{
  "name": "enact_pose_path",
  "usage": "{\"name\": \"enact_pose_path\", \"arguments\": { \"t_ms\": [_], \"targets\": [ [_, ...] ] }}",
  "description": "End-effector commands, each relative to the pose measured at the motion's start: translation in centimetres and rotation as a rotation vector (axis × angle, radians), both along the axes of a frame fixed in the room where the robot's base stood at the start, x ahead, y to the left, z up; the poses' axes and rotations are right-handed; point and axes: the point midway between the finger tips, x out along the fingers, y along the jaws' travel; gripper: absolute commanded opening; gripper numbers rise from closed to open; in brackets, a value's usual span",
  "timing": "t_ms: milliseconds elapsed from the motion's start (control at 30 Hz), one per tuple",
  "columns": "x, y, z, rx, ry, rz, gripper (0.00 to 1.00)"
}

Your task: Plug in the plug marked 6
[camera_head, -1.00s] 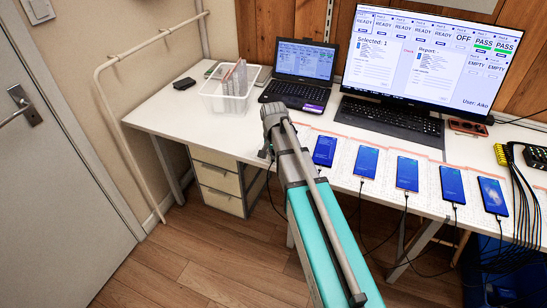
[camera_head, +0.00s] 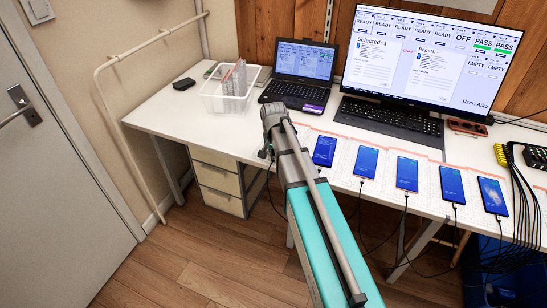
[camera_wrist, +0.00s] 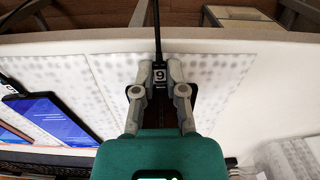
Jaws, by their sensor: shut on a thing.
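The plug (camera_wrist: 159,75) has a small white label that reads like an upside-down 6 in the wrist view. My gripper (camera_wrist: 158,88) is shut on it, one finger on each side, at the front edge of the white table (camera_head: 170,121). The plug's black cable (camera_wrist: 157,30) runs away past the table edge. The pale dotted mat (camera_wrist: 215,85) lies beneath my gripper. A phone with a blue screen (camera_wrist: 48,117) lies to the left in the wrist view.
A laptop (camera_head: 302,62), a large monitor (camera_head: 425,60), a white basket (camera_head: 228,104) and a black hub (camera_head: 535,157) are on the table.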

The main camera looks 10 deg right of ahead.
Motion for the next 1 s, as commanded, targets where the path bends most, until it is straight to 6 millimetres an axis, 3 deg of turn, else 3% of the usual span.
{"name": "enact_pose_path", "arguments": {
  "t_ms": [167, 200, 400, 1000],
  "targets": [
    [0.08, -0.05, 0.0, 0.0, 0.0, 0.0, 0.0],
    [0.08, -0.05, 0.0, 0.0, 0.0, 0.0, 0.2],
    [0.07, -0.04, 0.0, 0.0, 0.0, 0.0, 0.56],
    [-0.05, 0.03, 0.76, 0.0, 0.0, 0.0, 0.56]
  ]
}}
